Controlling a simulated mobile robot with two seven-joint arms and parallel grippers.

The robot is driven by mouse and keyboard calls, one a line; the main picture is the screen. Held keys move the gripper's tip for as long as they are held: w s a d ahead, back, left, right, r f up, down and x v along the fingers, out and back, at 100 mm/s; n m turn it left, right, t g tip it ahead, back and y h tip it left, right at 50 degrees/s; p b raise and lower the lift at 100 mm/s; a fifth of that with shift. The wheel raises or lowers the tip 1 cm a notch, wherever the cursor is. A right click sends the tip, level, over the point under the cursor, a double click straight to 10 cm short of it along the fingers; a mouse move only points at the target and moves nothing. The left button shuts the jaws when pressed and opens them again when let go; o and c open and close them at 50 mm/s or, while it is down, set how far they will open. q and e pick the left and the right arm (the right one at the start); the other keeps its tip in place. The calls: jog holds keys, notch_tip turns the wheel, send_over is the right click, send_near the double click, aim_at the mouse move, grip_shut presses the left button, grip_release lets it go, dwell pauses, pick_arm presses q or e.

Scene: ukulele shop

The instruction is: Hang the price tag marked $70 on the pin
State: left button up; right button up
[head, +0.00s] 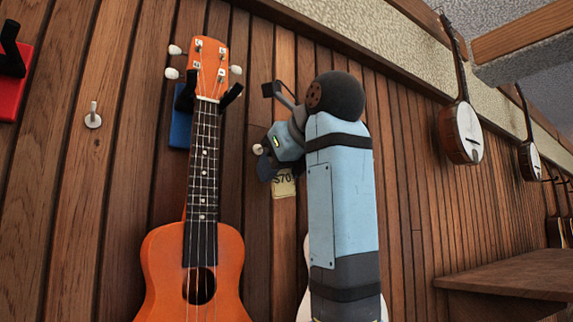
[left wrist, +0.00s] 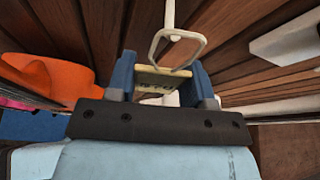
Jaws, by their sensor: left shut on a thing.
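The tan price tag marked $70 (head: 284,186) hangs below my left gripper (head: 266,158) in the head view. In the left wrist view my left gripper (left wrist: 162,78) is shut on the tag (left wrist: 158,72), seen nearly edge-on. A pale squarish loop (left wrist: 200,50) rises above the tag. A white pin (left wrist: 168,14) comes down to the loop's top edge; I cannot tell whether the loop is around it. In the head view a pale pin tip (head: 258,149) shows beside the gripper, partly hidden. My right gripper is not in view.
An orange ukulele (head: 165,270) hangs from a blue-backed holder (head: 180,130) just left of my gripper. Another white pin (head: 93,118) and a red-backed holder (head: 12,90) are farther left. A wooden shelf (head: 510,275) juts out at lower right. Banjos (head: 461,132) hang farther right.

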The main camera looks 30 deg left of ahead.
pick_arm(q)
jog(key=shift+x, duration=1.25)
jog(key=shift+s+a+f, duration=0.1)
jog(key=o, duration=1)
